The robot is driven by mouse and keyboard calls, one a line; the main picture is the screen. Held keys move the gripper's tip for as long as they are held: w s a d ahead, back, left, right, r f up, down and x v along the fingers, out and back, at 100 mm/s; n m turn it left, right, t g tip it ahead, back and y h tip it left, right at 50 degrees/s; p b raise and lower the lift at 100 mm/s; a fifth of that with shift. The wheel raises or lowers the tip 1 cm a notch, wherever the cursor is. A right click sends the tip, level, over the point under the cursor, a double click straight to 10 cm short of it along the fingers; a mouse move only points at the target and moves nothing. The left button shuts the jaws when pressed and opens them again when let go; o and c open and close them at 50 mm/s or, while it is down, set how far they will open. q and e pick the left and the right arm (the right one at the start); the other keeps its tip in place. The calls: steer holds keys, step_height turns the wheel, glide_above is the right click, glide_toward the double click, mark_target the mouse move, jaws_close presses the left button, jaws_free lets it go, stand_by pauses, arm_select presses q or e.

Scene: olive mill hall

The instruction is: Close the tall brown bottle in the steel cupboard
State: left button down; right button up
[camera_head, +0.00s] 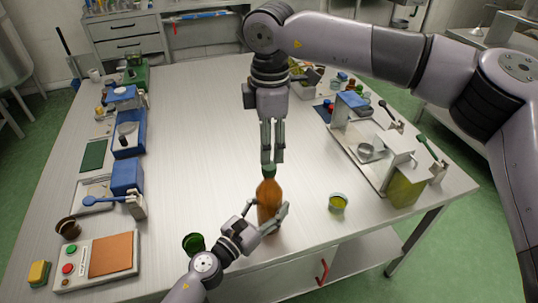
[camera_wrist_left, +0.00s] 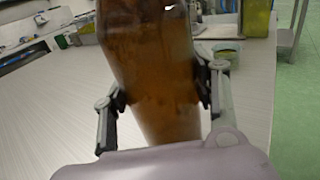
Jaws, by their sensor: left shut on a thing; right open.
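The tall brown bottle (camera_head: 268,197) stands upright at the front part of the steel table, with a green cap (camera_head: 269,171) at its top. Whether the cap is fully seated I cannot tell. My left gripper (camera_head: 268,217) is shut on the bottle's body low down. In the left wrist view the bottle (camera_wrist_left: 155,60) fills the middle between the two fingers (camera_wrist_left: 160,95). My right gripper (camera_head: 272,156) points down, open, right above the cap, its fingertips close to the cap's top. A cupboard with a red handle (camera_head: 321,272) shows under the table's front edge.
A dark green cup (camera_head: 194,243) stands left of my left gripper, and a small yellow-filled tin (camera_head: 337,203) to the right. A button box (camera_head: 97,262) is at front left. A metal tray with a lever (camera_head: 372,160) is at right. The table's middle left is clear.

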step_height(320, 180, up, 7)
steer(key=shift+f, duration=0.2)
steer(key=shift+s, duration=0.1)
arm_select(q)
steer(key=c, duration=0.5)
jaws_free()
steer(key=shift+s, duration=0.1)
steer(key=v, duration=1.2)
steer(key=shift+a, duration=0.1)
arm_select(e)
steer(key=shift+f, duration=0.1)
